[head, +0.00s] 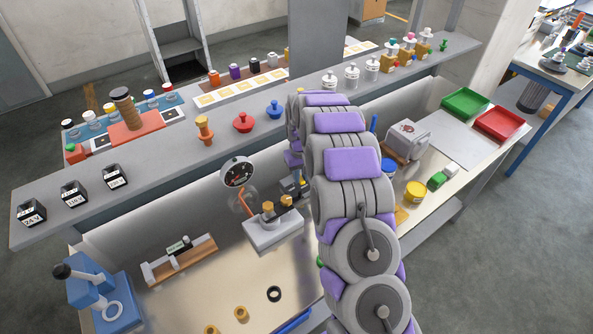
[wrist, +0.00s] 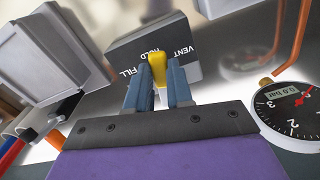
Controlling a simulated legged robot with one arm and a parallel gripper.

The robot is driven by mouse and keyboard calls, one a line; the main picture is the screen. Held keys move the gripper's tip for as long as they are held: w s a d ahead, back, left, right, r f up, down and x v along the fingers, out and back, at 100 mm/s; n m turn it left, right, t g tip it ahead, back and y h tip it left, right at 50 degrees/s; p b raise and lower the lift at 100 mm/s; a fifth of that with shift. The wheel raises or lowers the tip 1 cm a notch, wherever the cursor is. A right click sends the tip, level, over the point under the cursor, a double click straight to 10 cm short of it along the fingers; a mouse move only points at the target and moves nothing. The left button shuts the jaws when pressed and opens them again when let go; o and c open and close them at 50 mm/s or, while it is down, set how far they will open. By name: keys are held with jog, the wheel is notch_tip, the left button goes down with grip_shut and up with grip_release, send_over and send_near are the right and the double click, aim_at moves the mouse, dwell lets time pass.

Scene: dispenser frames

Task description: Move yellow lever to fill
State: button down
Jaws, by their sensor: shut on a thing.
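In the wrist view, the yellow lever (wrist: 157,68) stands up between the two blue-grey fingers of my gripper (wrist: 159,88), which is shut on it. Behind it is a dark box (wrist: 190,48) with white words FILL, HOLD and VENT. The lever is nearest HOLD, with FILL to its left and VENT to its right. In the head view, my arm hides most of this spot, and the lever cannot be made out.
A round pressure gauge (wrist: 292,108) with a 0.0 bar display is close on the right in the wrist view; it also shows in the head view (head: 238,172). A grey box (wrist: 62,55) stands close on the left. A shelf (head: 165,200) runs behind the bench.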

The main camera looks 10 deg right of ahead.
jog(key=n, duration=0.1)
jog(key=d+n+p, duration=0.1)
jog(key=shift+w+d+r+n, duration=0.15)
jog(key=shift+w+n, duration=0.05)
jog(key=shift+n, duration=0.2)
jog(key=n, duration=0.1)
jog(key=d+n+p, duration=0.1)
jog(key=shift+w+n, duration=0.4)
jog(key=shift+w+d+n+p, duration=0.2)
jog(key=shift+d+n+p, duration=0.1)
jog(key=shift+n, duration=0.3)
jog(key=shift+w+d+n+p, duration=0.15)
jog(key=shift+n+p, duration=0.15)
jog(key=shift+n, duration=0.3)
jog(key=shift+w+d+n, duration=0.3)
jog(key=shift+w+n, duration=0.2)
jog(key=shift+n, duration=0.7)
jog(key=shift+p, duration=0.3)
jog(key=c, duration=1)
grip_release()
